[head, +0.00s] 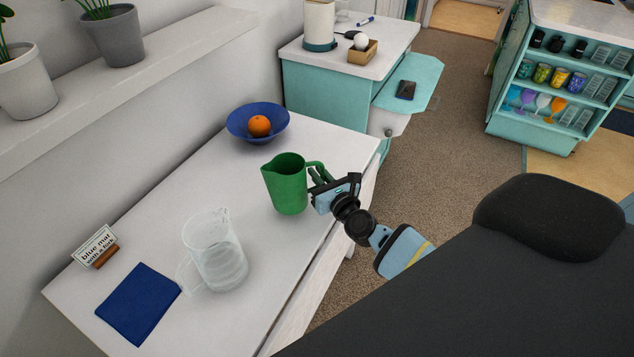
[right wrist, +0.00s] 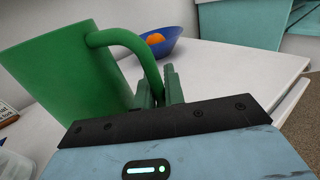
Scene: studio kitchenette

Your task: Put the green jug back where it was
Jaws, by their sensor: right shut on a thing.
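The green jug (head: 287,186) is upright at the right part of the white table (head: 210,165), near its right edge. My right gripper (head: 317,180) comes from the right and is shut on the jug's handle. In the right wrist view, the green jug (right wrist: 62,80) fills the left side, and its handle runs down between the fingers of my right gripper (right wrist: 165,88). I cannot tell whether the jug's base touches the table or is slightly above it. My left gripper is not in view.
A clear jug (head: 218,252), a blue mat (head: 139,303) and a small sign (head: 95,246) are at the near left of the table. A blue bowl (head: 240,122) with an orange (head: 260,126) stands behind the green jug. Bare tabletop lies left of the green jug.

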